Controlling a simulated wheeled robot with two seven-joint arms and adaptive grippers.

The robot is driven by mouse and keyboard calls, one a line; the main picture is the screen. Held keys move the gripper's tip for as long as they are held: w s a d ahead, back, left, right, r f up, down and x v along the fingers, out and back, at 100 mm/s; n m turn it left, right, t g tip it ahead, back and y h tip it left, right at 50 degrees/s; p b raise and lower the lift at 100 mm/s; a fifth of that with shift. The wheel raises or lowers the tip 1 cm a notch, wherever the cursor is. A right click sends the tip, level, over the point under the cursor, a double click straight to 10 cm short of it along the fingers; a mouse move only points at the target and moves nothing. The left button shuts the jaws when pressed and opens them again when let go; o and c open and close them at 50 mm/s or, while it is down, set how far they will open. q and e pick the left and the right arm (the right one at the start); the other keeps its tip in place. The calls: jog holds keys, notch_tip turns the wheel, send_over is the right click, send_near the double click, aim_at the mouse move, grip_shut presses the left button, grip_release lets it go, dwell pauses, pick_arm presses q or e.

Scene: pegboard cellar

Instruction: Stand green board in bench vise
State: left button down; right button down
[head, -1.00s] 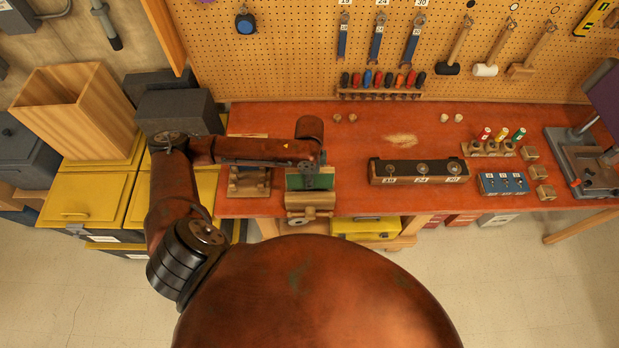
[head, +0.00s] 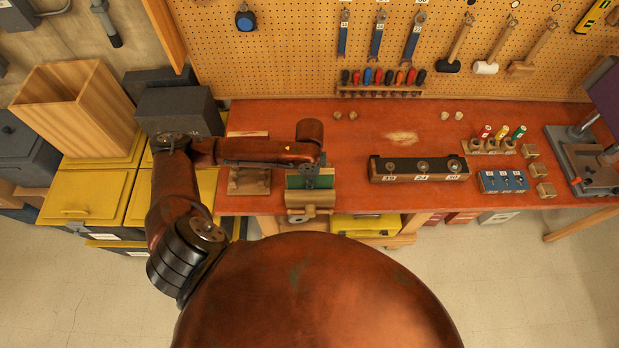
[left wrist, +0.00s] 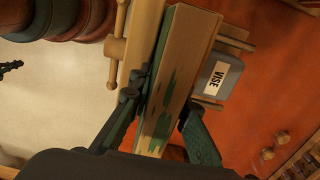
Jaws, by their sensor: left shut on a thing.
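The green board (head: 296,182) stands on edge at the bench vise (head: 309,199), near the bench's front edge. My left gripper (head: 312,178) is above it, shut on its upper part. In the left wrist view the board (left wrist: 176,75) shows a tan edge with worn green patches, and the fingers of my left gripper (left wrist: 168,122) are on both sides of it. The vise, with its grey block labelled VISE (left wrist: 221,75), lies beyond the board, its wooden front part and handle on the other side. How deep the board sits between the jaws is hidden. My right gripper is not in view.
A wooden stand (head: 249,181) is close left of the vise. A dark rack with numbered round fittings (head: 419,169) stands to its right, with bare red bench top (head: 350,150) between. A blue block (head: 503,182) and a drill press (head: 590,165) are farther right.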

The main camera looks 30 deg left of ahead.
pick_arm(q)
jog(key=shift+f, duration=0.5)
jog(key=c, duration=1.7)
grip_release()
jog(key=shift+c, duration=0.2)
jog(key=shift+s, duration=0.1)
notch_tip(320, 180, up, 5)
jog(key=p, duration=0.6)
jog(key=shift+r+p, duration=0.4)
jog(key=shift+r, duration=2.1)
